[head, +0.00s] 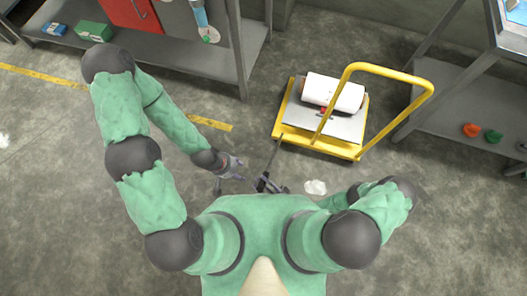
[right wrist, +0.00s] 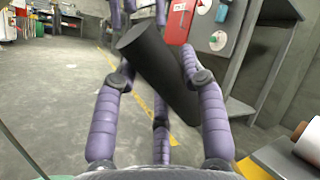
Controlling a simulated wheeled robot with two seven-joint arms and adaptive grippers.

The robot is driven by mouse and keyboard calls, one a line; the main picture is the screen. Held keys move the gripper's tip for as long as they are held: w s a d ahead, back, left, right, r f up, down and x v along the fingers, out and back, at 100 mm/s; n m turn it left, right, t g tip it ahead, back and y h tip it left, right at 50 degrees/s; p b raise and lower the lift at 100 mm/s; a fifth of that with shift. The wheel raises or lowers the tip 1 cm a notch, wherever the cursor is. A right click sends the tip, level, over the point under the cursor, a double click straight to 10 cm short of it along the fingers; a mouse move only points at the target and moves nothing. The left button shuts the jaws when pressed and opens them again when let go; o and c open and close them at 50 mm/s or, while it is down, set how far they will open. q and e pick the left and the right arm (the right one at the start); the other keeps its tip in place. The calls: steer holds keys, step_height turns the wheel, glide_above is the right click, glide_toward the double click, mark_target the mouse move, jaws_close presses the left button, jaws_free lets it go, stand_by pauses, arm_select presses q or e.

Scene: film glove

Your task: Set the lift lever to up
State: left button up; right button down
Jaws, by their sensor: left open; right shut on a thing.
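The lift lever (head: 273,156) is a thin dark rod running from the near left corner of the yellow cart (head: 316,148) toward my body in the head view. Its thick black grip (right wrist: 160,68) lies slanted between the purple fingers of my right gripper (right wrist: 155,85), which is shut on it. In the head view the right gripper (head: 267,184) is small and dark, and my torso partly hides that arm. My left gripper (head: 230,168) is open and empty, just left of the lever's end. I cannot tell the lever's exact setting.
A white roll (head: 345,94) lies on the cart's deck, behind the yellow push handle (head: 385,68). A grey bench (head: 190,58) with a red panel (head: 128,12) stands at upper left. A shelf (head: 460,105) stands at right. A white scrap (head: 315,187) lies on the floor. The left floor is largely clear.

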steer(key=shift+n+g+y, duration=0.3)
steer(key=shift+n, duration=0.5)
steer(key=shift+s+f, duration=0.25)
steer(key=shift+f, duration=0.45)
steer(key=shift+s+f, duration=0.2)
steer(key=shift+f, duration=0.5)
steer(key=shift+s+f, duration=0.25)
steer(key=shift+f, duration=0.45)
steer(key=c, duration=0.8)
jaws_free()
steer(key=shift+o, duration=0.6)
steer(key=shift+a, duration=0.1)
steer(key=shift+a+r, duration=0.1)
steer(key=shift+s, duration=0.15)
steer(key=v, duration=1.2)
